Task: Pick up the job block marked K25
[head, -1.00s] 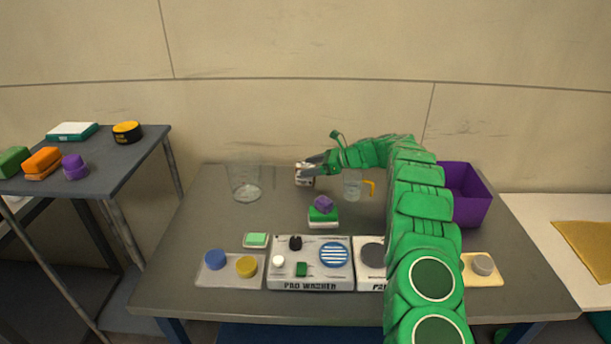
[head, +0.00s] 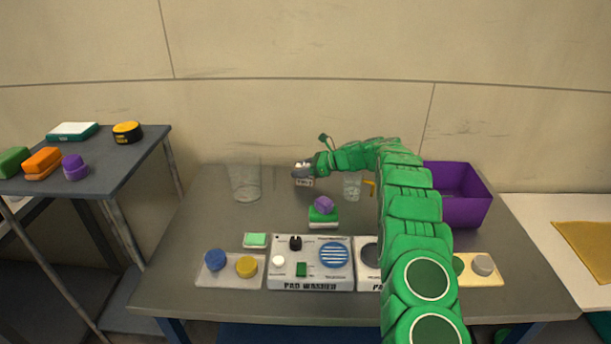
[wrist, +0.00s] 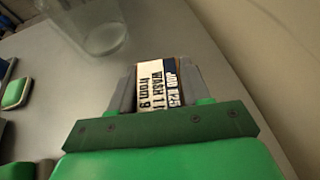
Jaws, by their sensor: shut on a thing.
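The job block (wrist: 158,88) is a small block with a printed label; in the wrist view I read "WASH", "from 9" and a dark strip that seems to end in "K25". My gripper (wrist: 155,85) is shut on it, with one grey finger on each side. In the head view my gripper (head: 302,168) is at the back of the grey table, and the block (head: 304,182) shows just below the fingers. I cannot tell whether the block touches the table.
A clear beaker (head: 245,180) stands left of the block, and a clear jug (head: 352,186) with an orange handle stands right. A purple bin (head: 466,208) is at the right.

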